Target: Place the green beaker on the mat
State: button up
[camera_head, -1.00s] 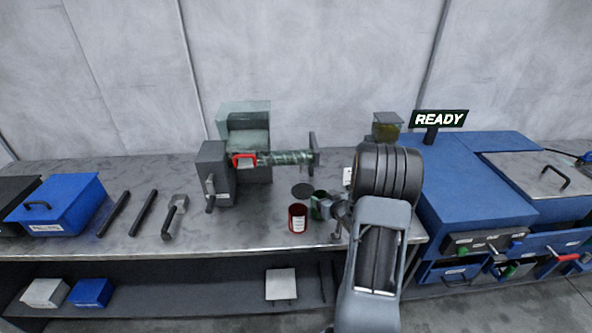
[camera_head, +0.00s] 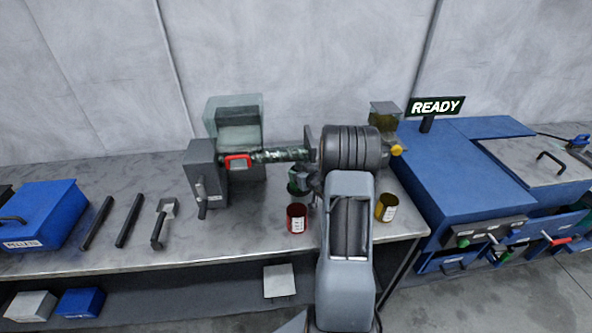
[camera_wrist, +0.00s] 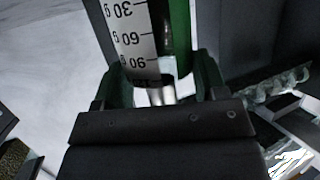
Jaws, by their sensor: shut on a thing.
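The green beaker (camera_head: 298,184) is in my gripper (camera_head: 307,182), which is shut on it, above the back middle of the bench. In the wrist view the beaker (camera_wrist: 180,35), with its white gram scale, stands between the fingers of my gripper (camera_wrist: 157,88). The dark round mat is not clearly visible now; the beaker and gripper cover the area where it lies, behind the red beaker (camera_head: 297,218). I cannot tell whether the green beaker touches anything below it.
A yellow beaker (camera_head: 386,207) stands right of my arm. A grey machine (camera_head: 207,175) with a green screw (camera_head: 280,155) is close behind and left. Black tools (camera_head: 129,220) and a blue box (camera_head: 40,215) lie left. A blue cabinet (camera_head: 455,180) stands right.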

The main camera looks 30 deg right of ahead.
jog(key=shift+w+d, duration=0.15)
jog(key=shift+d, duration=0.15)
jog(key=shift+a+f, duration=0.25)
jog(key=o, duration=1.3)
jog(key=shift+s+r, duration=0.25)
jog(key=shift+r, duration=0.05)
jog(key=d+v, duration=0.1)
jog(key=v, duration=1)
jog(key=s+a+r+g+h+b, duration=0.1)
jog(key=a+r+g+h, duration=0.3)
jog(key=a+r, duration=0.6)
jog(key=s+a+g+y, duration=0.1)
jog(key=s+a+g, duration=0.1)
jog(key=s+a, duration=0.2)
jog(key=s+a+g+y, duration=0.2)
jog(key=s+a, duration=0.3)
jog(key=a, duration=0.2)
jog(key=s+a+r+g+y, duration=0.1)
jog(key=s+a, duration=0.3)
jog(key=a, duration=0.2)
jog(key=shift+s+r+n+g+y, duration=0.15)
jog(key=shift+s+n+g+y, duration=0.05)
jog(key=shift+n+g+y, duration=0.2)
